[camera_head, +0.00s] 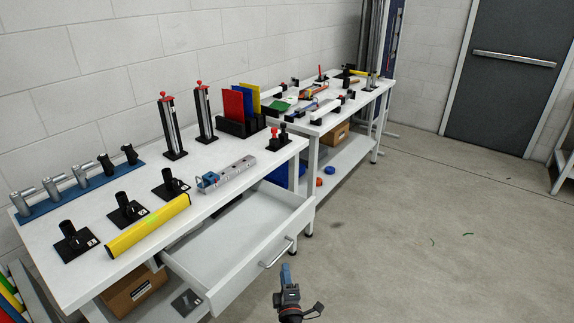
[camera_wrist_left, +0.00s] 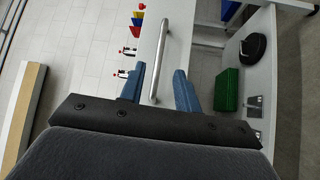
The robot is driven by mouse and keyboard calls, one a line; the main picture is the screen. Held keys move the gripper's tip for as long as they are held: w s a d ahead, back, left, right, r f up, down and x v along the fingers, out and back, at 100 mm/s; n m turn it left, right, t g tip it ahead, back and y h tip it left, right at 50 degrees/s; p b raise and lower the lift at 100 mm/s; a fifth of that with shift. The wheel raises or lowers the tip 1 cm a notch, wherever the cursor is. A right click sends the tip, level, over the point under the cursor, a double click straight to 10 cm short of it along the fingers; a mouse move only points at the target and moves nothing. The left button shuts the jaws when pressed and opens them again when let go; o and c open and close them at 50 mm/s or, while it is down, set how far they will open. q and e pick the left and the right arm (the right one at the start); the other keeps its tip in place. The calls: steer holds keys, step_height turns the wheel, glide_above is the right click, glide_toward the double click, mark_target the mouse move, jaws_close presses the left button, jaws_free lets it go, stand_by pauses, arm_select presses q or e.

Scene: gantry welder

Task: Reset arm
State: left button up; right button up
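My left gripper (camera_head: 286,268) is at the bottom of the head view, just in front of the open white drawer (camera_head: 222,262). Its two blue fingers are apart in the left wrist view (camera_wrist_left: 160,70). The silver drawer handle (camera_head: 276,253) is close to the fingertips in the head view. In the wrist view the handle (camera_wrist_left: 167,35) lies between the two fingers with gaps on both sides; I cannot tell how deep it sits. The gripper holds nothing. The right gripper is in neither view.
The drawer juts out from the white workbench (camera_head: 120,182), which carries a yellow bar (camera_head: 148,226), clamps and black fixtures. A cardboard box (camera_head: 133,290) sits on the lower shelf. A second bench (camera_head: 345,107) stands behind. The floor (camera_head: 440,220) to the right is mostly clear.

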arm_select(q)
steer(key=s+d+r+m+g+h, duration=0.1)
steer(key=s+d+m+g+h, duration=0.4)
steer(key=d+m+g+h, duration=0.75)
steer(key=s+a+f+m+g+y, duration=0.2)
steer(key=s+a+m+y, duration=0.2)
steer(key=s+a, duration=0.8)
steer(key=s+a+f+m+g+y, duration=0.2)
steer(key=s+a+m+y, duration=0.2)
steer(key=s+a, duration=0.8)
steer(key=s+a+f+g, duration=0.1)
steer(key=s+a+f, duration=0.2)
steer(key=s, duration=0.5)
steer(key=shift+s+a+f, duration=0.2)
steer(key=shift+s+f, duration=0.1)
steer(key=shift+f, duration=0.25)
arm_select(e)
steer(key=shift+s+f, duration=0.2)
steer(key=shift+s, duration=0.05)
arm_select(q)
steer(key=shift+n+g+y, duration=0.25)
